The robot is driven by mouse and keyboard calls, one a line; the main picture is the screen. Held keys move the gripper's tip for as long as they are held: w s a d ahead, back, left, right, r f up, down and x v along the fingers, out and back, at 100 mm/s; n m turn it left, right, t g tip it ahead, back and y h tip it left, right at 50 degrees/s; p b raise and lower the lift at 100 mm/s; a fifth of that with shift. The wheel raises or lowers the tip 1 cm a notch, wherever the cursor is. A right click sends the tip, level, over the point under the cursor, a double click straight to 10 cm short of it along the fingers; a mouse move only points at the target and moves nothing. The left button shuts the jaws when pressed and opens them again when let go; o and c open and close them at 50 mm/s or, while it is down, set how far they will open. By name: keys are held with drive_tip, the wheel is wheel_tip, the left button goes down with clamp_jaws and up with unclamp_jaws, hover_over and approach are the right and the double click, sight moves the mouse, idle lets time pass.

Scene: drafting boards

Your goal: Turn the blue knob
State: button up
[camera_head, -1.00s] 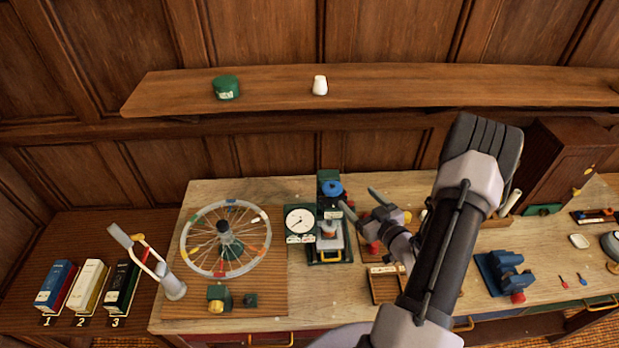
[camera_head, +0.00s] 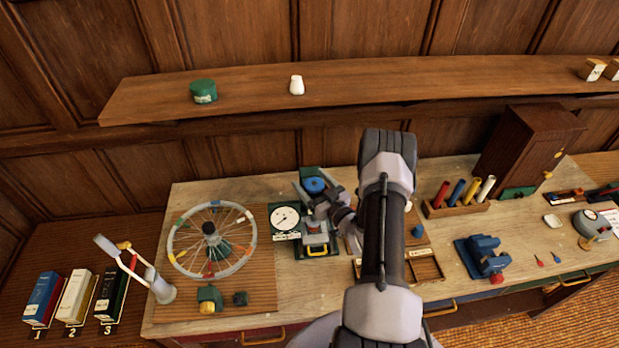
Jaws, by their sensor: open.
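The blue knob (camera_head: 315,186) sits on top of a green press-like device (camera_head: 311,174) on the workbench, left of my arm. A white dial gauge (camera_head: 286,218) stands at the device's left side. My gripper (camera_head: 317,199) is open, with its fingers close to the knob on its near side. One finger overlaps the device in the picture, and I cannot tell whether it touches the knob. My arm hides part of the bench to the right of the device.
A spoked wheel (camera_head: 212,240) stands on the left of the bench. A rack of coloured tubes (camera_head: 457,207), a blue vise (camera_head: 483,257) and a wooden cabinet (camera_head: 528,150) are on the right. A shelf (camera_head: 400,88) runs above.

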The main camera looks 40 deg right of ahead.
drive_tip(key=shift+w, duration=0.6)
drive_tip(key=shift+c, duration=0.5)
drive_tip(key=shift+d, duration=0.1)
drive_tip(key=c, duration=1.3)
drive_tip(key=shift+o, duration=0.2)
drive_tip(key=shift+f+h+b, duration=0.1)
drive_tip(key=shift+h+b, duration=0.25)
drive_tip(key=shift+h, duration=0.05)
